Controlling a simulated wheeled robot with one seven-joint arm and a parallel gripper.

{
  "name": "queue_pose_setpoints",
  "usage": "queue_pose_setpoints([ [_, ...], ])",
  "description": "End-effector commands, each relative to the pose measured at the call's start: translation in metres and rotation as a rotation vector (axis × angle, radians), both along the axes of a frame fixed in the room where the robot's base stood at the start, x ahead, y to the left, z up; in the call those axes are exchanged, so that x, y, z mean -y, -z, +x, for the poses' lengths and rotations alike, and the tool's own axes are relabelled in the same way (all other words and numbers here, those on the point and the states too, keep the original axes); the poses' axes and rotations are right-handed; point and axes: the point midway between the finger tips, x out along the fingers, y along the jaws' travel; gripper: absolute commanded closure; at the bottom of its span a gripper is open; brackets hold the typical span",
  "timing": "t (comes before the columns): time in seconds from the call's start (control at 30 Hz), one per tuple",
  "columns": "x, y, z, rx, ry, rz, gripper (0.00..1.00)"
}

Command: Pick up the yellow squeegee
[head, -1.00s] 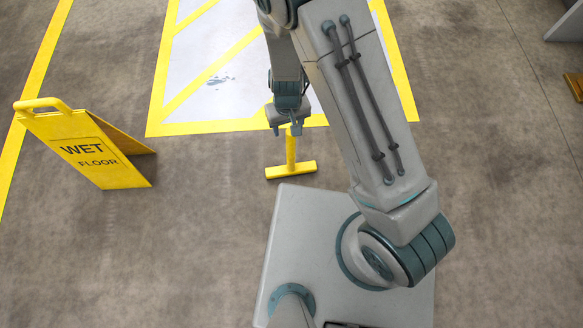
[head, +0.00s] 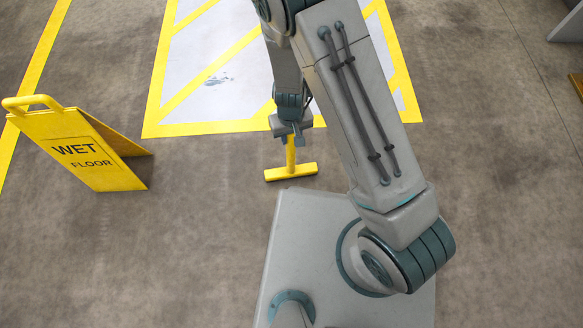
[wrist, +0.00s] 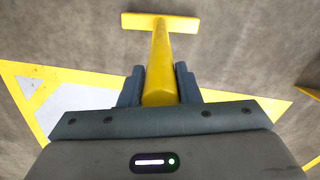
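The yellow squeegee (head: 290,172) is below my gripper in the head view, its crossbar low and its handle pointing up to the fingers. In the wrist view the squeegee (wrist: 161,50) has its crossbar at the top and its handle running down between the fingers. My gripper (wrist: 160,82) has one finger on each side of the handle, with no clear gap, and looks shut on it near its end. In the head view my gripper (head: 291,137) partly hides the handle's upper part. Whether the crossbar touches the floor, I cannot tell.
A yellow wet floor sign (head: 80,152) stands at the left, apart from the squeegee. A white floor panel with yellow stripes (head: 205,100) lies behind my gripper. The concrete floor (head: 200,220) between sign and squeegee is clear.

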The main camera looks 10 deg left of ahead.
Motion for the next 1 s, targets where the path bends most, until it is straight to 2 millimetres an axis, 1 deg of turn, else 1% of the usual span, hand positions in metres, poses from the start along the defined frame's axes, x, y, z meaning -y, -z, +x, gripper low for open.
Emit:
queue_pose_setpoints([
  [0.03, 0.0, 0.0, 0.0, 0.0, 0.0, 0.0, 0.85],
  [0.1, 0.0, 0.0, 0.0, 0.0, 0.0, 0.0, 1.0],
  [0.47, 0.0, -0.002, 0.0, 0.001, 0.001, 0.0, 1.0],
  [0.57, 0.0, -0.007, 0.001, 0.0, 0.002, 0.001, 1.0],
  [0.8, 0.001, -0.027, 0.001, 0.0, 0.005, 0.002, 1.0],
  [1.0, 0.002, -0.037, 0.002, -0.001, 0.009, 0.003, 1.0],
])
